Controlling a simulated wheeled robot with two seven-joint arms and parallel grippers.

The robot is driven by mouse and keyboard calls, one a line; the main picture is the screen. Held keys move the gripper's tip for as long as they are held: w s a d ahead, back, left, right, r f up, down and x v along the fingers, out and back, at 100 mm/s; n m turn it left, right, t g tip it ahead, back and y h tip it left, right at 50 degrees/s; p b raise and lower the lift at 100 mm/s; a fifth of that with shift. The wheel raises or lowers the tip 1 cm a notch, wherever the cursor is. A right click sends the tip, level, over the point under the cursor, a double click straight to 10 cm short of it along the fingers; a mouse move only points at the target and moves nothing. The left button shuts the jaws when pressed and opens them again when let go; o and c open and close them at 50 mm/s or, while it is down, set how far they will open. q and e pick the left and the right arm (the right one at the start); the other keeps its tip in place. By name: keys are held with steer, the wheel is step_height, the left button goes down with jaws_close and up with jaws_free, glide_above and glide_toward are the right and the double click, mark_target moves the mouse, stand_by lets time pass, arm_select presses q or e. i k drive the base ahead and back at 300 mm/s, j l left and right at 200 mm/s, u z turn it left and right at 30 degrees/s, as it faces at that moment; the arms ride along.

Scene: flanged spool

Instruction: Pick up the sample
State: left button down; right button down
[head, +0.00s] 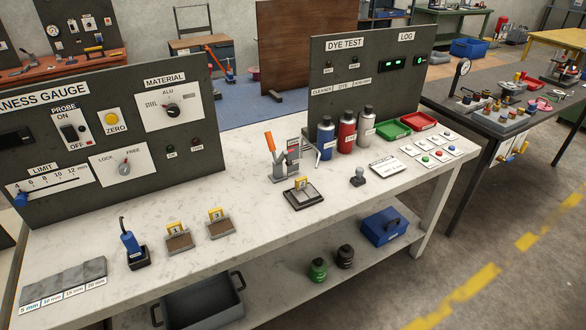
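No object carries a label that I can read as "sample". Two small brown blocks with yellow numbered tags, a left one (179,242) and a right one (219,230), lie on the white bench top (270,240). A similar yellow tag (301,183) stands at a flat plate in a dark frame (304,196) further right. A grey step block (65,280) with millimetre labels lies at the bench's left end. Neither of my grippers is in view.
A blue probe (130,244) stands in a black holder. An orange-handled clamp (272,150), blue, red and white bottles (347,130), and red and green trays (418,121) stand near the back panels. The bench's middle front is clear.

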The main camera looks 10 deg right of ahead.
mark_target(304, 192)
steer(key=z, duration=0.35)
steer(key=k+j+z, duration=0.1)
steer(key=z, duration=0.35)
steer(key=k+j+z, duration=0.1)
steer(key=z, duration=0.3)
steer(key=k+j+z, duration=0.15)
steer(key=z, duration=0.3)
